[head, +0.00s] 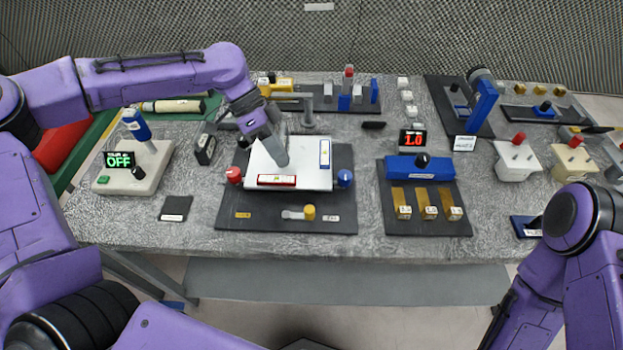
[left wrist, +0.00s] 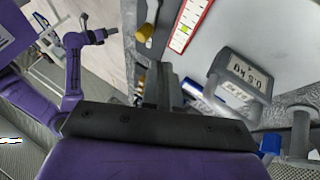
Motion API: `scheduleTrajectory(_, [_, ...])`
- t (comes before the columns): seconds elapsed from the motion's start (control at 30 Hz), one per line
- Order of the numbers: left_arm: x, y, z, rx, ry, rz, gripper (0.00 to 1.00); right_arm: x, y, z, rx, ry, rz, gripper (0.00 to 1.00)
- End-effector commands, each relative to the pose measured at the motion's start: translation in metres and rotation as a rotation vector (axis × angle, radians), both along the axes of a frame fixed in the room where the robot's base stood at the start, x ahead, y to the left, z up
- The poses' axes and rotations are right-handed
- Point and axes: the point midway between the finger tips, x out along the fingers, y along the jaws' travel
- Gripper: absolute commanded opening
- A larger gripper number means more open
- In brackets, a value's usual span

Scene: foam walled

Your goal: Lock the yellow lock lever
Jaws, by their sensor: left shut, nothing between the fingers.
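The yellow lock lever (head: 308,212) has a yellow knob at the right end of a short pale bar. It lies on the dark board below the white plate. Its knob also shows at the top of the left wrist view (left wrist: 145,32). My left gripper (head: 282,162) points down over the white plate (head: 303,174), behind and to the left of the lever and apart from it. It is shut with nothing in it. My right arm shows at the lower right of the head view, but its gripper is out of frame.
A red label strip (head: 276,181) lies on the white plate. Red (head: 234,175) and blue (head: 345,178) knobs flank it. A blue block with yellow pieces (head: 427,203) stands right.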

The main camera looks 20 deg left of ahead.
Motion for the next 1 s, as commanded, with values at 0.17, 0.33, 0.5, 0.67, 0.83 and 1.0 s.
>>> scheduleTrajectory(0.17, [0.003,-0.006,0.001,-0.001,0.001,-0.014,0.00,-0.001,0.000,0.001,0.000,0.002,0.000,0.43])
scheduleTrajectory(0.33, [0.003,-0.011,-0.003,0.000,0.004,-0.019,0.00,-0.001,0.000,0.001,0.000,0.002,-0.001,0.43])
scheduleTrajectory(0.5, [-0.004,-0.024,-0.022,-0.002,0.006,-0.019,0.00,0.000,0.000,0.004,0.000,0.001,0.000,0.43])
scheduleTrajectory(0.67, [-0.011,-0.041,-0.049,0.001,0.006,-0.016,0.00,0.000,0.000,0.008,0.000,0.001,0.000,0.43])
scheduleTrajectory(0.83, [-0.017,-0.056,-0.070,0.001,0.004,-0.014,0.00,0.000,0.000,0.011,0.000,0.001,0.000,0.43])
scheduleTrajectory(1.0, [-0.019,-0.062,-0.079,0.000,0.002,-0.013,0.00,0.000,0.000,0.011,0.000,0.001,0.000,0.43])
